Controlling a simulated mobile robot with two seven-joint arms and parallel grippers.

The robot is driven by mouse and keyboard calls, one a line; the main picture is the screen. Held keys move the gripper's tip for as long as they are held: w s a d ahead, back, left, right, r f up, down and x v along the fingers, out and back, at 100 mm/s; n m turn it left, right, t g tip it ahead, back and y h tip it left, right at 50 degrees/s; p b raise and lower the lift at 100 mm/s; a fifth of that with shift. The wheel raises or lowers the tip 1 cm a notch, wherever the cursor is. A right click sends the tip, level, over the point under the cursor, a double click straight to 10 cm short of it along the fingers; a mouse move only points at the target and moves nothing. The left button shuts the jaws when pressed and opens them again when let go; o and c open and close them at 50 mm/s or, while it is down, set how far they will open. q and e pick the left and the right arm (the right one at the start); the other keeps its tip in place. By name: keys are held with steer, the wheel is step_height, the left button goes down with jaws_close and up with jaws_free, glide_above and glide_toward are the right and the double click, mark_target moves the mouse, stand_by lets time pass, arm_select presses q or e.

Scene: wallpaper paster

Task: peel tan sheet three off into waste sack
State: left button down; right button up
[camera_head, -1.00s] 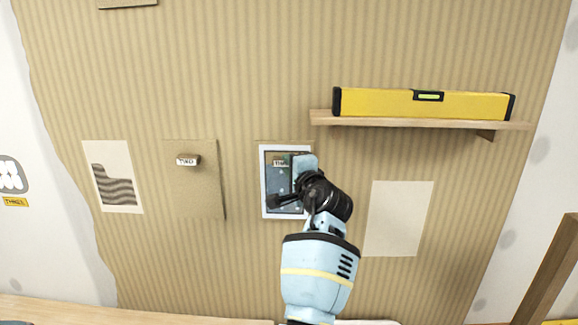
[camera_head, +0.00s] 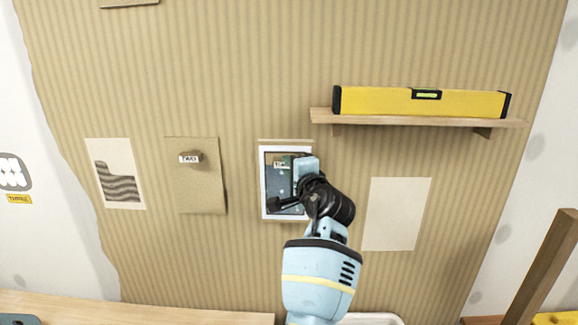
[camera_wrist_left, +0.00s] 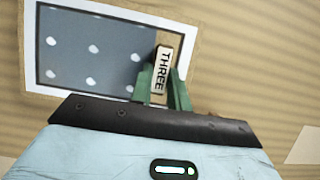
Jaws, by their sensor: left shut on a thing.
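My left gripper (camera_head: 291,168) is shut on a small tab labelled THREE (camera_wrist_left: 162,69), held between its green fingers in the left wrist view. The tab is at the right side of a white-bordered, blue-grey dotted picture (camera_wrist_left: 80,45) on the wall. The picture also shows in the head view (camera_head: 277,185), partly hidden by my gripper and arm. Tan edges, possibly sheet three (camera_head: 285,142), show above and below it; how far the sheet is off the wall I cannot tell. No waste sack can be made out. My right gripper is out of view.
Tan sheet two (camera_head: 200,190) hangs to the left, with a striped print (camera_head: 119,190) beyond it. A pale blank patch (camera_head: 398,212) is to the right. A wooden shelf (camera_head: 418,120) with a yellow level (camera_head: 425,102) juts out above. A wooden bench top (camera_head: 140,308) runs along the bottom.

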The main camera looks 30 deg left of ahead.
arm_select(q)
steer(key=shift+s+d, duration=0.15)
steer(key=shift+s, duration=0.05)
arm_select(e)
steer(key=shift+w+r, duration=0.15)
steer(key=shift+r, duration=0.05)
